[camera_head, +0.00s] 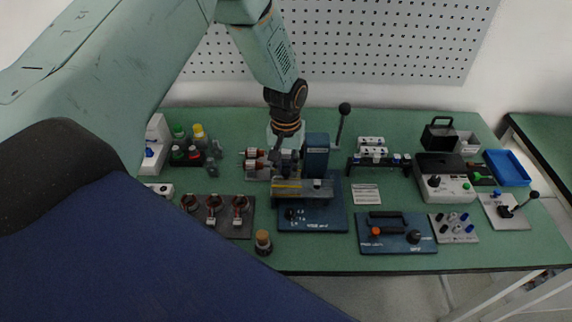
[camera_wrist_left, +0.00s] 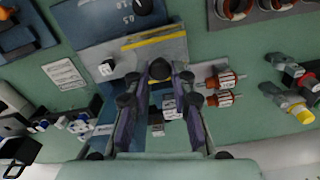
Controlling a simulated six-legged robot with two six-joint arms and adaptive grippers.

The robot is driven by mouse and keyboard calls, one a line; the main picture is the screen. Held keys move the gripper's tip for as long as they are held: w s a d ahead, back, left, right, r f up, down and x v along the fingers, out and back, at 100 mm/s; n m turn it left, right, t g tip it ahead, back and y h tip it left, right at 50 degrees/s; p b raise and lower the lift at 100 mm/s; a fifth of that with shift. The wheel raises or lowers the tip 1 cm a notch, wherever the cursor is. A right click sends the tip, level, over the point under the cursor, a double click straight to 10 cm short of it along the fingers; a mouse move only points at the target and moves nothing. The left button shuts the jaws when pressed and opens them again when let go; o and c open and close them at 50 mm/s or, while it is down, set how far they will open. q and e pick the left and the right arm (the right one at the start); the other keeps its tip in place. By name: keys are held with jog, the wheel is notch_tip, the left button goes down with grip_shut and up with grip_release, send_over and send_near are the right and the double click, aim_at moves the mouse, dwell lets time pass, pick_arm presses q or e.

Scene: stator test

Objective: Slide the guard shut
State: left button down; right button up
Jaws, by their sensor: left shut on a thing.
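The press (camera_head: 316,155) stands on a dark blue base (camera_head: 325,216) near the middle of the bench. The guard looks like the grey plate with a yellow stripe (camera_head: 290,190) across its front; it also shows in the left wrist view (camera_wrist_left: 165,52). My left gripper (camera_head: 283,160) reaches down behind the plate, just left of the blue press column. In the left wrist view its fingers (camera_wrist_left: 171,75) converge at the plate's edge and are shut on a part of the guard. The exact contact is hidden between the fingertips. My right gripper is not in view.
Copper-wound rings on a dark tray (camera_head: 235,230) lie left of the press. A small cork-topped jar (camera_head: 263,242) stands near the front edge. A black-knobbed lever (camera_head: 344,110) rises behind the press. A blue control panel (camera_head: 395,244) lies to the right.

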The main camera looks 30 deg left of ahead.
pick_arm(q)
jog(key=shift+s+a, duration=0.1)
jog(key=shift+a, duration=0.05)
jog(key=w+d+b, duration=0.1)
jog(key=d, duration=0.1)
jog(key=w+d+b, duration=0.1)
jog(key=w+d, duration=0.1)
jog(key=d, duration=0.1)
jog(key=w+d, duration=0.1)
jog(key=d, duration=0.1)
jog(key=shift+w+d+b, duration=0.4)
jog(key=shift+s+a, duration=0.1)
jog(key=shift+a, duration=0.15)
jog(key=c, duration=1.1)
grip_release()
jog(key=shift+d+r, duration=0.1)
jog(key=shift+d, duration=0.3)
jog(key=shift+a, duration=0.3)
notch_tip(320, 180, up, 12)
